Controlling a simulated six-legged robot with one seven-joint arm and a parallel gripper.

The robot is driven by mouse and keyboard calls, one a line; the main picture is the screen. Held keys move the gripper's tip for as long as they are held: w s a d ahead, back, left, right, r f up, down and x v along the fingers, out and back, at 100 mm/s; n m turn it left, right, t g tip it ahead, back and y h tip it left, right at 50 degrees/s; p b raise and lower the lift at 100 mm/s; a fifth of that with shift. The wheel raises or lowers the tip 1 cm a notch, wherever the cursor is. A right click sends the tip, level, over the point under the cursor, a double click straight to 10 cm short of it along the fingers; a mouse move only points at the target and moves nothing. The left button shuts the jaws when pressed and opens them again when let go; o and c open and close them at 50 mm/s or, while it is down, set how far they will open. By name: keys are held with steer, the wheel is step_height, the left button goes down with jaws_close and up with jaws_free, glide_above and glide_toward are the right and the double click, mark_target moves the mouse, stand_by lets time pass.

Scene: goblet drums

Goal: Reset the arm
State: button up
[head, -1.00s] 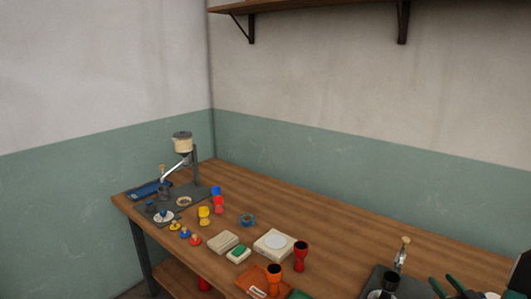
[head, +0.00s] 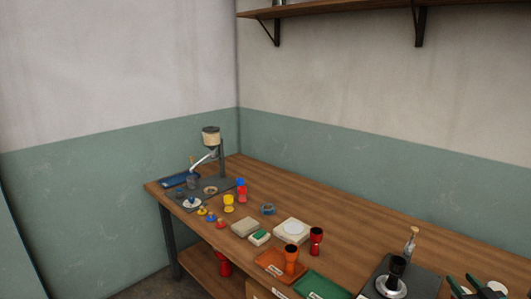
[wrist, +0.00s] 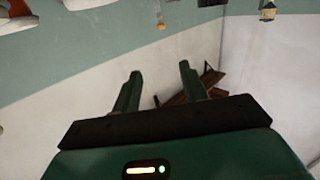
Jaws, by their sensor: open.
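My gripper (wrist: 160,90) shows in the wrist view with its two green fingers apart and nothing between them. Beyond it are the green and white wall and part of a brown shelf (wrist: 190,90); the picture looks upside down. There, several small goblet drums stand on the wooden table (head: 350,230). An orange drum (head: 291,259) stands on an orange tray (head: 265,265). A dark red drum (head: 316,241) is beside it, and a yellow drum (head: 228,203) is further back.
A green tray (head: 322,286) lies at the front edge. A dark stand with a cream-topped device (head: 211,138) is at the far left end. A black cup (head: 397,267) sits on a dark base at right. A red drum (head: 223,265) is on the lower shelf.

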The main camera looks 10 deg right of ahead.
steer(key=w+a+r+g+h, duration=0.2)
steer(key=w+a+r, duration=0.4)
steer(key=r, duration=0.1)
steer(key=a+r+m+g, duration=0.1)
steer(key=a+r+g, duration=0.35)
steer(key=a, duration=0.75)
steer(key=s+a+n+g+y, duration=0.1)
steer(key=s+a+g+y, duration=0.1)
steer(key=s+a, duration=0.7)
steer(key=s+a+n+g+y, duration=0.1)
steer(key=s+a+g+y, duration=0.1)
steer(key=s+a, duration=0.8)
steer(key=a+g, duration=0.1)
steer(key=a, duration=0.6)
steer(key=shift+y, duration=0.4)
